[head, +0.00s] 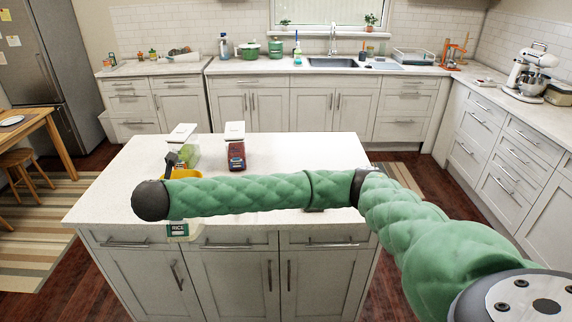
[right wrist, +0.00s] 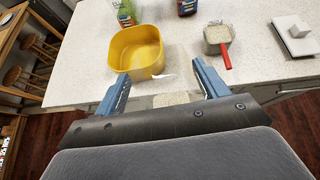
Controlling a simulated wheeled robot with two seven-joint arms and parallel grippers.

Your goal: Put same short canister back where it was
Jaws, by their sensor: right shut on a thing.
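The short canister with a green RICE label (head: 178,229) shows below my right forearm in the head view, at the island's front edge. In the right wrist view its open top with pale rice (right wrist: 171,99) lies between the fingers of my right gripper (right wrist: 163,88), which is shut on it. A flat white square lid with a knob (right wrist: 297,36) lies on the counter to the right. In the head view my right forearm hides much of the gripper and canister. My left gripper is in neither view.
A yellow bowl (right wrist: 138,52) and a metal measuring cup of rice with a red handle (right wrist: 218,40) stand on the island counter (head: 300,155). Behind are a green-labelled clear canister (head: 184,148) and a dark red one with a white lid (head: 235,150).

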